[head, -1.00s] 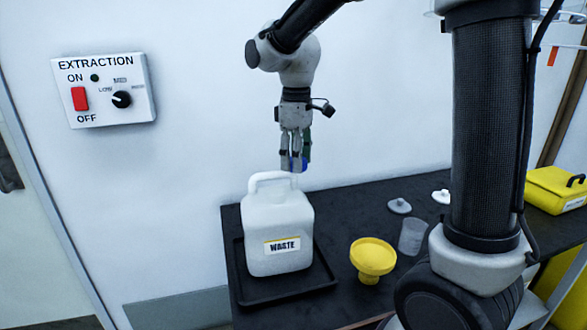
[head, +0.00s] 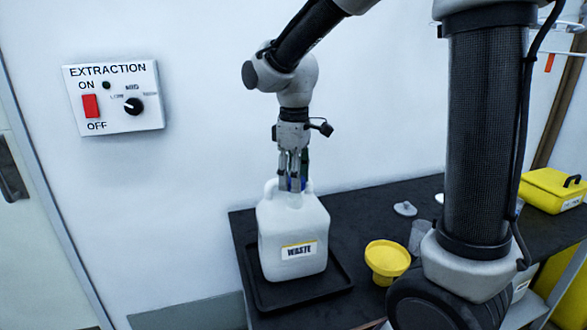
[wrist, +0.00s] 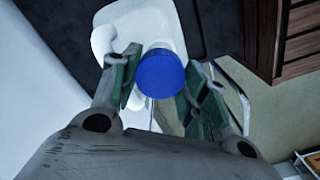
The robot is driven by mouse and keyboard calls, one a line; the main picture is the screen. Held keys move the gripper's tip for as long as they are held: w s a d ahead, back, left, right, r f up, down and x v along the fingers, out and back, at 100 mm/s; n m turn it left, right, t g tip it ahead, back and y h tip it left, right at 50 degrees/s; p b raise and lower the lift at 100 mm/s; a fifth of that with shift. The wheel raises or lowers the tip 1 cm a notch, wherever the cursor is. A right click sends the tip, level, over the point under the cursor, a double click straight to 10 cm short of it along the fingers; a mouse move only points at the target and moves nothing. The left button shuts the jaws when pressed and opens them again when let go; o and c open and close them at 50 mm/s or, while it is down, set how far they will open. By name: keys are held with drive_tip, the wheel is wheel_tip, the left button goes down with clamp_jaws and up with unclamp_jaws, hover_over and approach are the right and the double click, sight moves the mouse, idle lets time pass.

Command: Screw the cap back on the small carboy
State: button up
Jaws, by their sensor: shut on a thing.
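The small carboy (head: 292,235) is white, with a WASTE label and a top handle, and stands upright in a black tray (head: 338,284). My gripper (head: 292,188) points straight down at the carboy's top, beside the handle. It is shut on the blue cap (wrist: 160,74), which sits between the green-padded fingers in the wrist view. The white carboy (wrist: 138,22) shows behind the cap there. The fingers hide the neck in the head view, so I cannot tell whether the cap touches or sits on it.
A yellow funnel (head: 386,262) stands right of the tray, with a clear beaker (head: 419,236) and a grey lid (head: 404,209) behind it. A yellow box (head: 553,190) is at the far right. The extraction switch panel (head: 114,97) is on the wall at left.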

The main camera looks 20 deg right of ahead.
sight(295, 196)
drive_tip(key=shift+f, duration=0.45)
drive_tip(key=shift+f, duration=0.1)
idle(0.6)
drive_tip(key=shift+f, duration=0.75)
drive_tip(key=shift+f, duration=0.45)
